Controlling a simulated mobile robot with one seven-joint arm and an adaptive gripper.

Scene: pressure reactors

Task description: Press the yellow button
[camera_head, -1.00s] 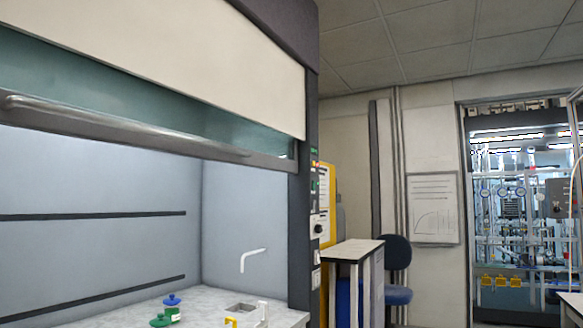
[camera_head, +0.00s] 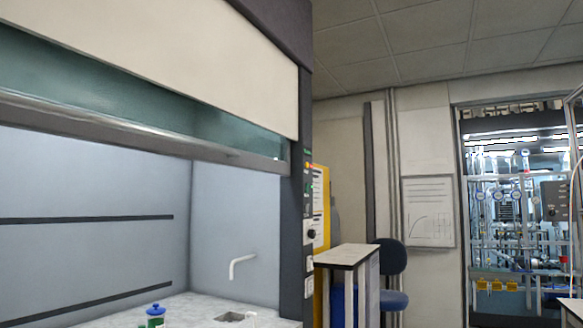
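A narrow control strip runs down the right post of the fume hood (camera_head: 150,80). It carries small coloured buttons or lights: a green one (camera_head: 307,152) on top, a red-orange to yellowish one (camera_head: 308,166) below it, and another green one (camera_head: 307,187) lower. They are too small to tell clearly which is the yellow button. My gripper is not in view, and nothing touches the strip.
The hood sash is partly raised. A blue-topped bottle (camera_head: 155,313) stands inside. To the right are a yellow cabinet (camera_head: 320,205), a small bench (camera_head: 345,257) and a blue chair (camera_head: 391,300). Piping with yellow parts (camera_head: 497,285) fills the far-right doorway.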

